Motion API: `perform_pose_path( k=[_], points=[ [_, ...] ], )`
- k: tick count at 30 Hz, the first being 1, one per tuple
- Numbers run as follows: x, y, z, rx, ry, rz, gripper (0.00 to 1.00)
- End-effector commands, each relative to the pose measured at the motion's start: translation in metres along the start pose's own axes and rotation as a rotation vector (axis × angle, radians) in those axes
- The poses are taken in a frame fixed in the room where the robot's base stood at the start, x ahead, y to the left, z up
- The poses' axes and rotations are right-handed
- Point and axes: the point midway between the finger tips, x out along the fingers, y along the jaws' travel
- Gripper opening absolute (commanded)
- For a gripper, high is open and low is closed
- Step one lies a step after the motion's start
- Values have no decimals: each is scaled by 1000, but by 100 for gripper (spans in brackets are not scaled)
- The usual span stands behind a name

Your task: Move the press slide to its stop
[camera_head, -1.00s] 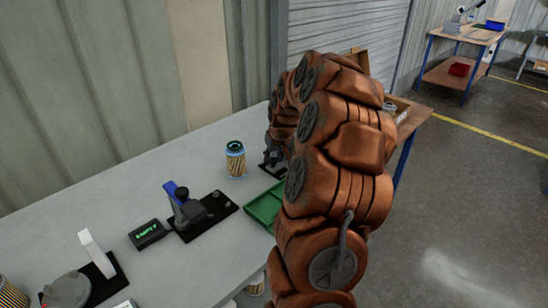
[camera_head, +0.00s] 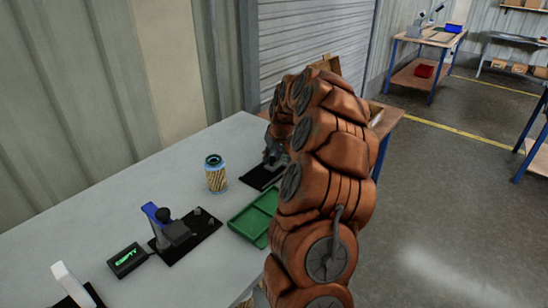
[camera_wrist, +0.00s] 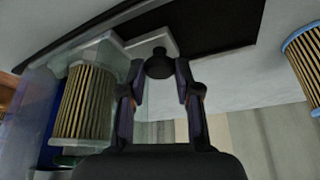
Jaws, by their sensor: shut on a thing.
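In the wrist view, a round black knob (camera_wrist: 158,66) sits between the two fingers of my gripper (camera_wrist: 157,82), which is shut on it. The knob stands against a pale grey block (camera_wrist: 146,47), apparently the press slide. A pleated tan filter cartridge (camera_wrist: 84,103) sits beside it on the left, within a clear-walled part. In the head view, my gripper (camera_head: 275,155) is at the press on a black base plate (camera_head: 262,176), and my arm hides most of the press. The slide's stop cannot be made out.
A loose blue-topped cartridge (camera_head: 216,176) stands left of the press; it also shows in the wrist view (camera_wrist: 306,58). A green tray (camera_head: 252,216), a blue-levered fixture (camera_head: 172,232) and a display reading EMPTY (camera_head: 127,260) lie nearer on the grey table (camera_head: 95,215).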

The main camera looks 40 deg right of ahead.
Motion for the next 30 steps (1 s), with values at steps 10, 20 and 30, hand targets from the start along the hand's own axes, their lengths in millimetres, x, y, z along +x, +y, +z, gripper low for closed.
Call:
perform_pose_path(
  k=[10,20,30],
  points=[
    [0,0,0,2,1,0,43],
    [-10,1,0,2,4,1,43],
    [-63,1,-1,3,6,2,43]
  ],
)
